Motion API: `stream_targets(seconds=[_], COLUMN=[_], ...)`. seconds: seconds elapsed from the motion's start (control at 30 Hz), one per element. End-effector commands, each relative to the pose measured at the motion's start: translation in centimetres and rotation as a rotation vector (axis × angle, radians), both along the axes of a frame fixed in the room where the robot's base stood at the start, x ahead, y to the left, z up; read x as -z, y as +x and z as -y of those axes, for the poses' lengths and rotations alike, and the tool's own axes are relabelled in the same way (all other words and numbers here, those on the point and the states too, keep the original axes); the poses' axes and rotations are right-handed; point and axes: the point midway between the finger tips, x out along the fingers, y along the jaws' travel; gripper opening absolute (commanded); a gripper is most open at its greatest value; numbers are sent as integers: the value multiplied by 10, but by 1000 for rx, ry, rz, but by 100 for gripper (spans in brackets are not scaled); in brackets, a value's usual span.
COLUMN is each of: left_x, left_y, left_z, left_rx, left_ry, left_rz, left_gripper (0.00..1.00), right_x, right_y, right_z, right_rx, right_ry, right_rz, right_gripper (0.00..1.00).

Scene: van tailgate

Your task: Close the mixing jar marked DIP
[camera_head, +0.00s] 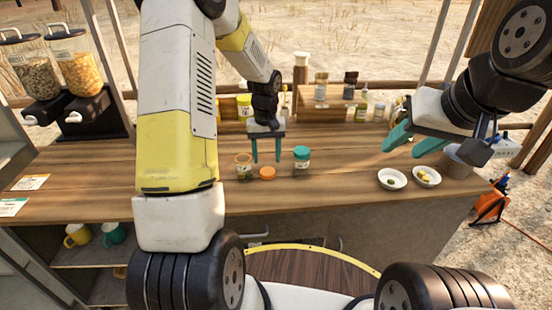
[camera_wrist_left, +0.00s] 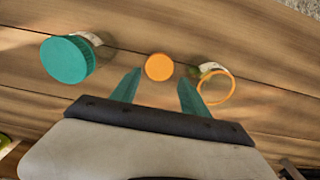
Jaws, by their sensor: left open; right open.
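An open jar with an orange rim (camera_head: 244,168) stands on the wooden counter; it also shows in the left wrist view (camera_wrist_left: 215,87). An orange lid (camera_head: 267,173) lies flat on the counter just right of it, apart from it, and shows in the left wrist view (camera_wrist_left: 159,67). A jar with a teal lid (camera_head: 301,160) stands further right, closed (camera_wrist_left: 68,59). I cannot read DIP on either label. My left gripper (camera_head: 267,160) is open and empty, pointing down above the orange lid. My right gripper (camera_head: 403,152) is open and empty above the counter at the right.
Two small white bowls (camera_head: 392,179) (camera_head: 427,176) sit below my right gripper. A wooden rack (camera_head: 333,101) with several small bottles stands at the back. Two dispensers (camera_head: 75,75) stand at the left.

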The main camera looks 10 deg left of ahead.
Motion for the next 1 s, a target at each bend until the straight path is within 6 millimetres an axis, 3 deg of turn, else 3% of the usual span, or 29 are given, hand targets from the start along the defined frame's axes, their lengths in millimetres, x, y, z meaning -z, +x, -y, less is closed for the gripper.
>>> stream_targets(seconds=[0.27,0.6,1.0], left_x=[3,48,51], left_y=[0,-2,-2], left_z=[0,2,2], left_rx=[0,0,0], left_ry=[0,0,0], left_rz=[0,-1,2], left_gripper=[53,53,53], right_x=[0,0,0], right_y=[0,0,0], right_z=[0,0,0], right_rx=[0,0,0], right_ry=[0,0,0], right_rz=[0,0,0], right_gripper=[43,43,43])
